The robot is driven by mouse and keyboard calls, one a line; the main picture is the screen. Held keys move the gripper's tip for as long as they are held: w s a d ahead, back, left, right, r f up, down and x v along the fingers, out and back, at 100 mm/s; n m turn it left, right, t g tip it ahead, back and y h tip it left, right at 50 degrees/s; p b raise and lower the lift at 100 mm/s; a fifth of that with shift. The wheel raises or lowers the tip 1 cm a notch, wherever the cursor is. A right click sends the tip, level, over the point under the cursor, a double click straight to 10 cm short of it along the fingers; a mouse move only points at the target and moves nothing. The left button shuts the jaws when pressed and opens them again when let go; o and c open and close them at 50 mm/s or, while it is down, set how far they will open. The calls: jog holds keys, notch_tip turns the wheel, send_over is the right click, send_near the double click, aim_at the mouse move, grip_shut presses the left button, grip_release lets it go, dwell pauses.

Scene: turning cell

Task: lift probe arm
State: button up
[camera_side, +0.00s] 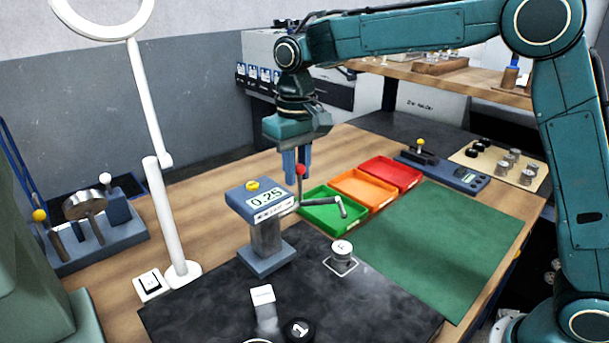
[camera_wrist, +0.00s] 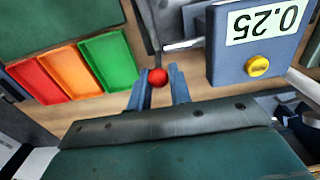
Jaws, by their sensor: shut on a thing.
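The gauge (camera_side: 262,235) is a blue-grey block on a post with a yellow button and a display reading 0.25. Its grey probe arm (camera_side: 322,202) sticks out to the right, with its bent tip above and apart from a small metal cylinder (camera_side: 342,248). A red ball knob (camera_side: 301,169) tops the arm's upright stem. My gripper (camera_side: 296,177) points down at the knob, its blue fingers shut on it. In the wrist view the red knob (camera_wrist: 158,77) sits between the two fingers of my gripper (camera_wrist: 158,72), beside the gauge head (camera_wrist: 262,45).
Green (camera_side: 322,222), orange (camera_side: 357,190) and red (camera_side: 390,172) trays stand behind the probe arm. A green mat (camera_side: 440,245) lies clear at right. A white lamp (camera_side: 165,215) stands left of the gauge.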

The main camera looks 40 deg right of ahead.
jog(key=shift+w, duration=0.25)
jog(key=shift+w+f, duration=0.1)
jog(key=shift+w, duration=0.5)
dwell(0.3)
jog(key=o, duration=0.4)
notch_tip(320, 180, up, 9)
dwell(1.5)
